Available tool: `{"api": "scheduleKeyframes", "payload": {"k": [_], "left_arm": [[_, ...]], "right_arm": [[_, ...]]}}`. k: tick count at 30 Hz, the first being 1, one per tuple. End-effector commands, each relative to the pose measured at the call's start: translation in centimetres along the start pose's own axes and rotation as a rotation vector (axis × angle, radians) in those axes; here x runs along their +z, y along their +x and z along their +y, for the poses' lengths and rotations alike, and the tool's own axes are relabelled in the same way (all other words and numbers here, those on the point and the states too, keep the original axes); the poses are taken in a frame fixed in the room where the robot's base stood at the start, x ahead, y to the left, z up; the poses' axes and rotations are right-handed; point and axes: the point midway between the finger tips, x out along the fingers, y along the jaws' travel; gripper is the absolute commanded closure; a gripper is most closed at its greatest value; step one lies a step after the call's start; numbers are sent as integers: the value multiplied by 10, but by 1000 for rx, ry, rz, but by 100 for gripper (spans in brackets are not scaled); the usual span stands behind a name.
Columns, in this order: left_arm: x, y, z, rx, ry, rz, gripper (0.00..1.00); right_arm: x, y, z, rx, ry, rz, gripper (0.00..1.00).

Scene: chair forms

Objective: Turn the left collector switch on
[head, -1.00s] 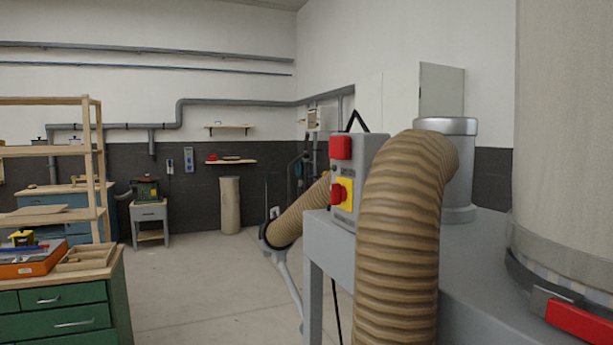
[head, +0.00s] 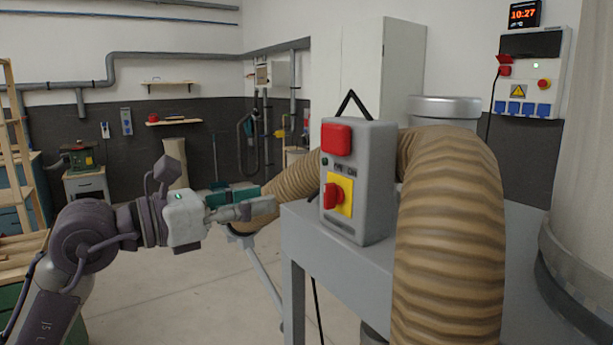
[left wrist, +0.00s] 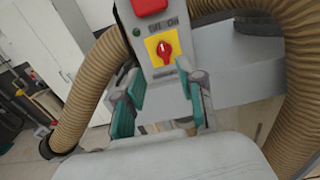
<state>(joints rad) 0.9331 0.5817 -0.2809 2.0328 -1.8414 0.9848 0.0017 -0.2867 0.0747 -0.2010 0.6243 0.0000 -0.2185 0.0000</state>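The collector switch is a red rotary knob (head: 333,195) on a yellow plate (head: 347,196), on the front of a grey control box (head: 373,185). A red block (head: 337,139) sits above it. In the left wrist view the knob (left wrist: 165,48) shows below "Off" and "On" lettering; I cannot tell its setting for sure. My left gripper (head: 272,204) is left of the box, pointing towards it, and apart from the knob. In the left wrist view its teal-padded fingers (left wrist: 163,97) are spread with nothing between them. My right gripper is not in view.
The box stands on a grey machine bench (head: 315,235). A thick ribbed hose (head: 450,230) curves close on its right, and another hose (head: 292,186) runs behind it to the left. A wall panel (head: 530,75) with another red knob hangs at right. Floor at left is open.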

Motion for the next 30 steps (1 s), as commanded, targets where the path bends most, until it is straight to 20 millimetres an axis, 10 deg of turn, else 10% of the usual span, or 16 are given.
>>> {"api": "scheduleKeyframes", "payload": {"k": [7,15,30], "left_arm": [[6,52,-1,-4,-8,-2,61],[4,103,-1,-3,-7,-3,61],[1,125,0,-1,-5,-3,61]], "right_arm": [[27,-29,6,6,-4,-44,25],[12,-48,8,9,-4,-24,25],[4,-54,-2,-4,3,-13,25]]}}
